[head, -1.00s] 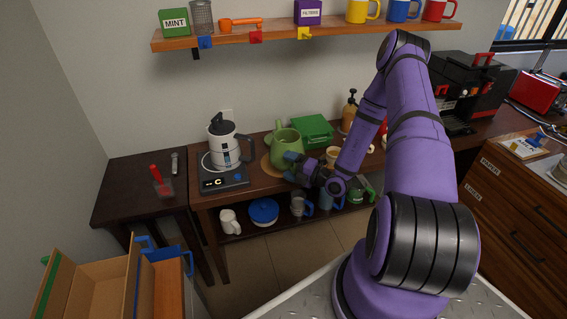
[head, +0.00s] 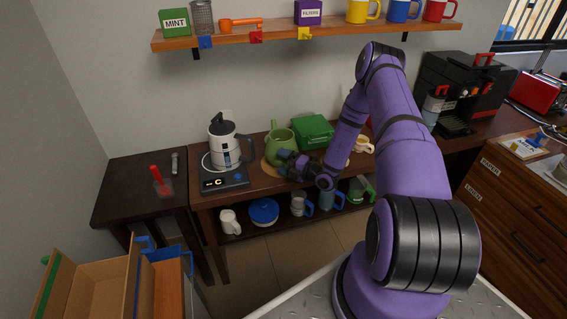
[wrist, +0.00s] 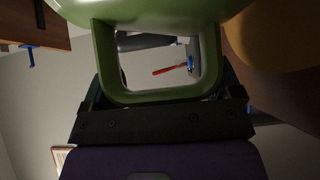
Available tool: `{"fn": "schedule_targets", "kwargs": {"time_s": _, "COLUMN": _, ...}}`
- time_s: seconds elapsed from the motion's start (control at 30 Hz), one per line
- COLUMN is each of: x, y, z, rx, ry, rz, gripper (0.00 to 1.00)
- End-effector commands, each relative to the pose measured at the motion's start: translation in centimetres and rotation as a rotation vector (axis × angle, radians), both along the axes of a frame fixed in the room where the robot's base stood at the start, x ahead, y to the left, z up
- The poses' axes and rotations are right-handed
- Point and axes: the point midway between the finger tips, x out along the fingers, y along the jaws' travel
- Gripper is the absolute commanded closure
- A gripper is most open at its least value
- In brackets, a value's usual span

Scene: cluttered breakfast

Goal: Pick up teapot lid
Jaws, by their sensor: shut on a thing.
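A green teapot (head: 279,150) with an upright spout stands on the counter at a round wooden board (head: 268,168). My gripper (head: 286,162) is at its lower right side. In the wrist view a green loop handle (wrist: 158,97) fills the upper middle, joined to the green teapot body (wrist: 150,8) above it. My gripper (wrist: 160,110) is shut on this handle, its dark jaws across the handle's outer bar. I cannot make out the teapot lid as a separate piece in either view.
A white kettle (head: 223,145) on its base stands left of the teapot. A green box (head: 313,131) is just behind it on the right, and a small cup (head: 363,145) is further right.

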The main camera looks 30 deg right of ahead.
Motion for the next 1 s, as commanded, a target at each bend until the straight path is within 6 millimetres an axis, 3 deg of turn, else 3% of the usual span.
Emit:
{"fn": "schedule_targets", "kwargs": {"time_s": 0.33, "x": 0.1, "y": 0.0, "z": -0.1, "rx": 0.000, "ry": -0.006, "rz": 0.000, "gripper": 0.86}}
{"fn": "schedule_targets", "kwargs": {"time_s": 0.37, "x": 0.0, "y": 0.0, "z": -0.2, "rx": 0.000, "ry": -0.001, "rz": 0.000, "gripper": 0.11}}
{"fn": "schedule_targets", "kwargs": {"time_s": 0.4, "x": 0.0, "y": 0.0, "z": -0.2, "rx": 0.000, "ry": -0.001, "rz": 0.000, "gripper": 0.02}}
{"fn": "schedule_targets", "kwargs": {"time_s": 0.73, "x": 0.0, "y": 0.0, "z": 0.2, "rx": 0.000, "ry": -0.001, "rz": 0.001, "gripper": 0.00}}
{"fn": "schedule_targets", "kwargs": {"time_s": 1.0, "x": -3.7, "y": -2.1, "z": 0.1, "rx": 0.002, "ry": 0.000, "rz": -0.004, "gripper": 0.00}}
